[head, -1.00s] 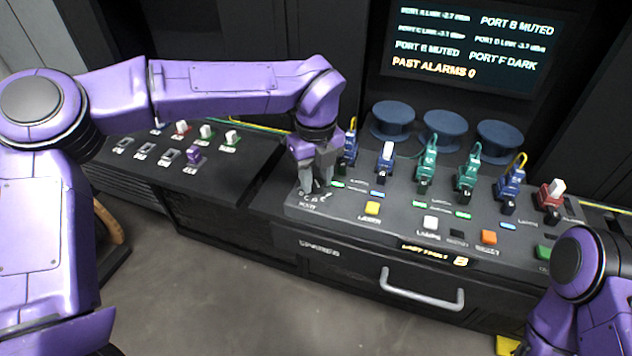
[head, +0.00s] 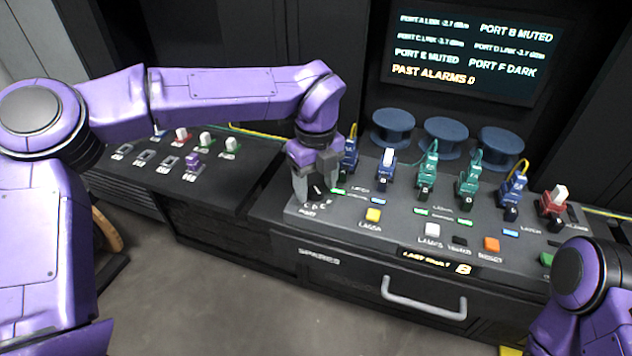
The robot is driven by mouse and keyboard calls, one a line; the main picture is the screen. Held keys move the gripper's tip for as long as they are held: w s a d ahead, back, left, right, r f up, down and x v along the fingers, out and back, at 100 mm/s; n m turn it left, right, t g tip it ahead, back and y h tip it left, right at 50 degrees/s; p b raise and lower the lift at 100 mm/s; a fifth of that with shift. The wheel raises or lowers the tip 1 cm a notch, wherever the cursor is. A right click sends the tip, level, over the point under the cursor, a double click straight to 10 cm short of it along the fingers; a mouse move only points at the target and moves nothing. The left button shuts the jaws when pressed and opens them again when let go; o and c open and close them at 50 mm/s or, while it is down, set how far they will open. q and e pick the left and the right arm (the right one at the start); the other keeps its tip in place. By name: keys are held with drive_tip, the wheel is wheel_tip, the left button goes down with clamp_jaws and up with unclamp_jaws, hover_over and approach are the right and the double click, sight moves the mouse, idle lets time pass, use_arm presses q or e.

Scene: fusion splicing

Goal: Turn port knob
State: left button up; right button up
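The port knob (head: 316,192) is a small black knob at the left end of the grey console, with letter marks around it and a printed label below. My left gripper (head: 318,190) points down over it with its fingers apart, one on each side of the knob. Whether the fingers touch the knob I cannot tell. My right arm shows at the lower right, but its gripper is out of the picture.
Plugs with coloured cables stand along the console (head: 345,222), with yellow (head: 373,215), white (head: 432,230) and orange (head: 491,245) buttons in front. A screen (head: 474,45) reads "Past alarms 0". A drawer handle (head: 424,298) sticks out below. Spare connectors (head: 192,161) sit at left.

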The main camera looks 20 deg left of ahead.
sight(316, 188)
use_arm(q)
wheel_tip(316, 188, up, 10)
drive_tip(key=shift+r, duration=0.25)
idle(0.5)
